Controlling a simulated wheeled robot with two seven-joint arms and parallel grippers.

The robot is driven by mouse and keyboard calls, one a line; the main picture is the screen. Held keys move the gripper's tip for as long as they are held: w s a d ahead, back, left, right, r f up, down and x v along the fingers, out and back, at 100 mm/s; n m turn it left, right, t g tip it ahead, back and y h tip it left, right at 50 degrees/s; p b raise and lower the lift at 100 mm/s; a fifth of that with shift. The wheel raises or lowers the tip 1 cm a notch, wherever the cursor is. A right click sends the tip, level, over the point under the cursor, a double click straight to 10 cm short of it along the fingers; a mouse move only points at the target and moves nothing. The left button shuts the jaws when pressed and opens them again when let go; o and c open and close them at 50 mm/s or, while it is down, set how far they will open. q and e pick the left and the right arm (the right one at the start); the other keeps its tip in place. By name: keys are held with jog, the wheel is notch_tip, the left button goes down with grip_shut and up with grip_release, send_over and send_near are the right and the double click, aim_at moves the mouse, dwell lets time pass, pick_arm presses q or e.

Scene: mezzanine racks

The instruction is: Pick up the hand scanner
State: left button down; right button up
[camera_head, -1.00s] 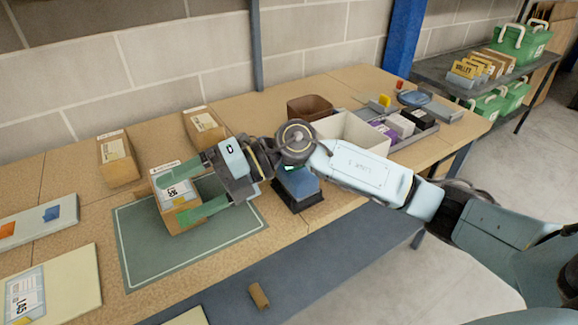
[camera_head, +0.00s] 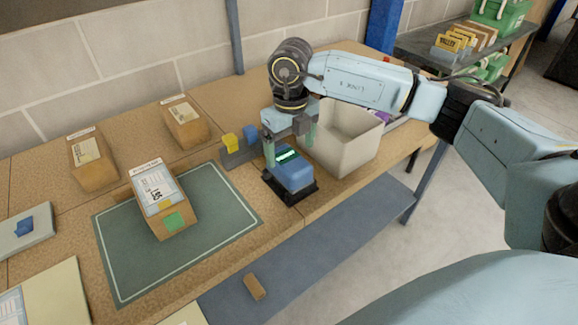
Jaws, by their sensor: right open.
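The hand scanner appears to be the blue device (camera_head: 294,174) with a lit green display, upright in a black base on the bench. My right gripper (camera_head: 290,147) is open and points down over it. Its green fingers are on either side of the device's upper part; I cannot tell whether they touch it. The gripper hides part of the device's top and back. My left gripper is not in view.
A labelled carton (camera_head: 165,203) sits on the green mat (camera_head: 125,265). Two more cartons (camera_head: 93,165) (camera_head: 184,122) stand behind.

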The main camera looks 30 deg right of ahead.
aim_at(289, 159)
jog(key=shift+w+f, duration=0.2)
jog(key=shift+f, duration=1.45)
jog(key=shift+w+f, duration=0.2)
jog(key=shift+f, duration=1.4)
jog(key=shift+f, duration=0.25)
jog(key=c, duration=1.2)
